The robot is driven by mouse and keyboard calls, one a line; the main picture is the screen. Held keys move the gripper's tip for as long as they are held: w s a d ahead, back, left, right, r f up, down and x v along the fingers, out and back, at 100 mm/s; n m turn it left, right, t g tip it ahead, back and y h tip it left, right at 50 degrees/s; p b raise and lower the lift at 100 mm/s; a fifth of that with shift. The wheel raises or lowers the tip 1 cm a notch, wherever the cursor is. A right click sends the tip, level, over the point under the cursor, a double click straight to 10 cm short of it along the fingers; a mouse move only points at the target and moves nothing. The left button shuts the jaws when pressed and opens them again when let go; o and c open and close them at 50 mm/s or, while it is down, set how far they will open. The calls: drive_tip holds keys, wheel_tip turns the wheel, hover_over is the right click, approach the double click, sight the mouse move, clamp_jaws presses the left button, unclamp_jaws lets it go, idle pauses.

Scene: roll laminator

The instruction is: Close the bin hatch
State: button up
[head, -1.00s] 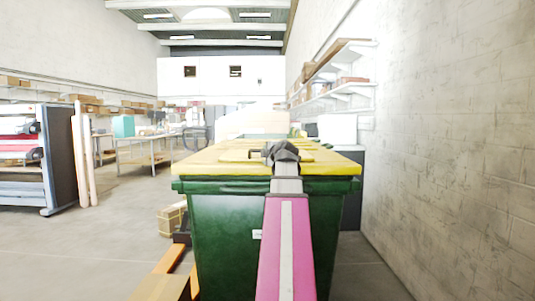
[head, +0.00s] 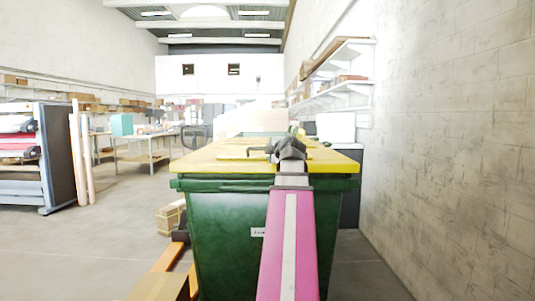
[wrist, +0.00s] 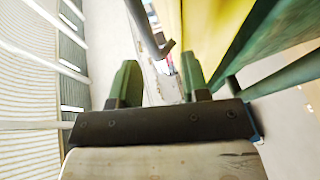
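The green bin (head: 235,235) with a yellow lid (head: 205,165) stands straight ahead in the head view. The lid looks nearly flat from here. A raised yellow panel on it, perhaps the hatch (head: 233,154), is partly behind my arm, and I cannot tell whether it is open. My gripper (head: 258,150) is at the top of the lid, seen small and dark. In the wrist view my gripper (wrist: 160,80) has its two fingers apart with nothing clearly between them. Beyond the fingers are a grey bent bar (wrist: 147,28) and a yellow surface (wrist: 215,30) with a green edge.
A plastered wall (head: 450,140) with shelves (head: 335,88) runs along the right. An orange pallet truck (head: 165,262) and a cardboard box (head: 170,217) are left of the bin. A roll rack (head: 55,155) stands far left. The floor (head: 90,245) between is clear.

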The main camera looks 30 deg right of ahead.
drive_tip(key=v, duration=0.5)
idle(0.5)
